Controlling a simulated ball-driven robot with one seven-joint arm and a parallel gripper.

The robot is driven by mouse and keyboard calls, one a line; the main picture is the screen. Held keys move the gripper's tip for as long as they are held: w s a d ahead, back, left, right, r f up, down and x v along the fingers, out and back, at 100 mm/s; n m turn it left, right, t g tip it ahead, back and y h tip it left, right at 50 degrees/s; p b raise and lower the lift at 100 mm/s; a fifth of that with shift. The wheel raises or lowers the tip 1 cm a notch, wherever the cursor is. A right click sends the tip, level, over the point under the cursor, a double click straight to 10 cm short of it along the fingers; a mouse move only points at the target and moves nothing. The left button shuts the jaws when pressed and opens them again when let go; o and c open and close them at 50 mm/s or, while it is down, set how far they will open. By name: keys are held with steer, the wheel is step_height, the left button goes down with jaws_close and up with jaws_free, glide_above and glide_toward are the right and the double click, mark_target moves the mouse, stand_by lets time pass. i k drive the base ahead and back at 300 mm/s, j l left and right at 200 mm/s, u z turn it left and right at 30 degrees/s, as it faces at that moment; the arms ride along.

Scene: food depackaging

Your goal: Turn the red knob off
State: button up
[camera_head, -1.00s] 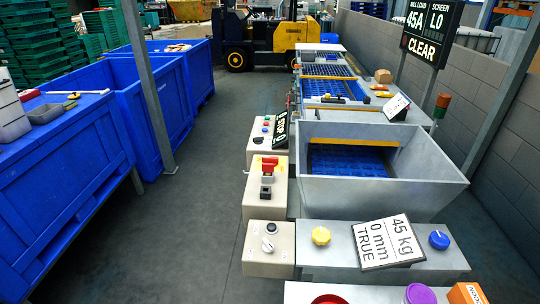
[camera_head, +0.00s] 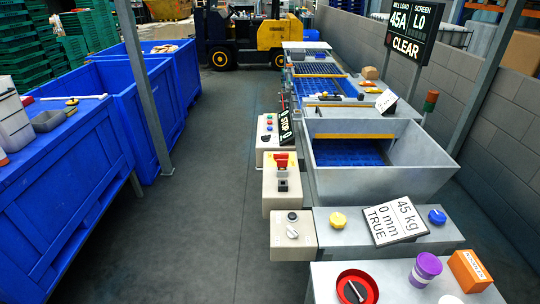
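A red knob (camera_head: 282,160) sits on a yellow plate on top of a beige control box (camera_head: 272,196), left of the grey hopper. A small grey-and-black fitting (camera_head: 282,180) stands just in front of it on the same box. The knob's exact setting is too small to read. My gripper is not in view, and nothing touches the knob.
A nearer beige box (camera_head: 283,252) carries a black button and a white knob (camera_head: 291,231). Yellow (camera_head: 338,220) and blue (camera_head: 437,216) knobs flank a sign. The front bench holds a red bowl (camera_head: 342,293), purple cup (camera_head: 426,268) and orange box (camera_head: 469,271). Floor between the blue bins (camera_head: 50,215) and machine is clear.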

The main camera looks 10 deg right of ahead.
mark_target(276, 155)
steer(key=i+j+z, duration=0.1)
steer(key=j, duration=1.9)
steer(key=i+j, duration=0.2)
steer(key=i+j+z, duration=0.1)
steer(key=j, duration=0.3)
steer(key=i+j+z, duration=0.1)
steer(key=i+j, duration=0.3)
steer(key=i, duration=0.25)
steer(key=i+j+z, duration=0.1)
steer(key=i, duration=0.25)
steer(key=i+l+z, duration=0.1)
steer(key=i+l, duration=0.35)
